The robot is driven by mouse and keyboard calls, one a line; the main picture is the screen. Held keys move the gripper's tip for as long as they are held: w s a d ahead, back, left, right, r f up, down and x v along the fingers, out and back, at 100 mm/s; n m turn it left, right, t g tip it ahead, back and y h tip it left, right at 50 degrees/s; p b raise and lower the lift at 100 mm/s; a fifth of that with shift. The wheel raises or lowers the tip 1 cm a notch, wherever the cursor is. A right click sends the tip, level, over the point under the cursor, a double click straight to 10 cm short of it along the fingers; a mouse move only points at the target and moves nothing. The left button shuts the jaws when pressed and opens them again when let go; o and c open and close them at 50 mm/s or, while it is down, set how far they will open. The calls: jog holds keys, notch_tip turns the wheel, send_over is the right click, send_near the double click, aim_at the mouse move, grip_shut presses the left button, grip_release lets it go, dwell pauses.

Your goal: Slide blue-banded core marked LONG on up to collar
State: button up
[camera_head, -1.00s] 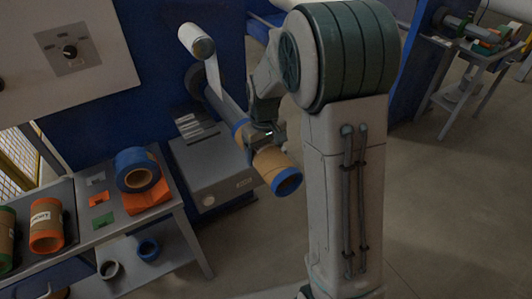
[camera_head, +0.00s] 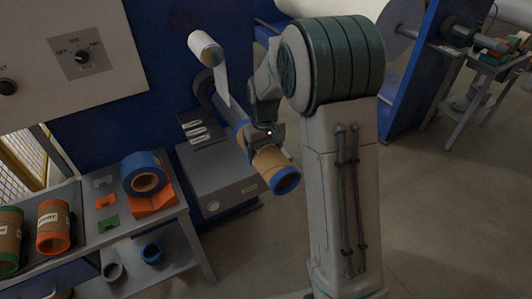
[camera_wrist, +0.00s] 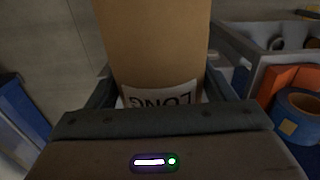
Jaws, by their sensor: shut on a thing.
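The blue-banded core (camera_head: 270,161) is a brown tube with a blue band at each end. My gripper (camera_head: 262,143) is shut around its middle. In the wrist view, the brown core (camera_wrist: 152,45) lies between my gripper's fingers (camera_wrist: 160,92), with a white label reading LONG partly hidden by the gripper. The core lies in line with the grey shaft (camera_head: 228,107) of the blue machine, its far blue band around or right at the shaft. The near blue end points toward the camera, tilted down right. The dark collar (camera_head: 203,90) is at the shaft's machine end.
A white roll (camera_head: 206,48) with a hanging strip is above the shaft. A grey box (camera_head: 220,180) stands below it. The left bench (camera_head: 150,222) holds an orange-banded core (camera_head: 53,228), a green-banded core (camera_head: 9,240) and a blue roll (camera_head: 143,173). Open floor lies right.

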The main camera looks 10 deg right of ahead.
aim_at(242, 118)
dwell(0.3)
jog(key=shift+w+a+p, duration=0.2)
jog(key=shift+w+a, duration=0.1)
jog(key=shift+w, duration=0.55)
jog(key=shift+w+a+p, duration=0.2)
jog(key=shift+w+a, duration=0.05)
jog(key=shift+w, duration=0.7)
jog(key=shift+w+a+p, duration=0.25)
jog(key=shift+w+a, duration=0.05)
jog(key=shift+w, duration=0.45)
jog(key=shift+w+a+p, duration=0.2)
jog(key=shift+w+a, duration=0.05)
jog(key=shift+w, duration=0.6)
jog(key=shift+w+a+p, duration=0.25)
jog(key=shift+w+p, duration=0.05)
jog(key=shift+w, duration=0.5)
jog(key=shift+w+a+p, duration=0.25)
jog(key=shift+w, duration=0.55)
jog(key=shift+w+a+p, duration=0.3)
jog(key=shift+w+p, duration=0.05)
jog(key=shift+w, duration=0.5)
jog(key=shift+w+a+p, duration=0.25)
jog(key=shift+w+p, duration=0.05)
jog(key=shift+w, duration=0.5)
jog(key=shift+w+r, duration=0.1)
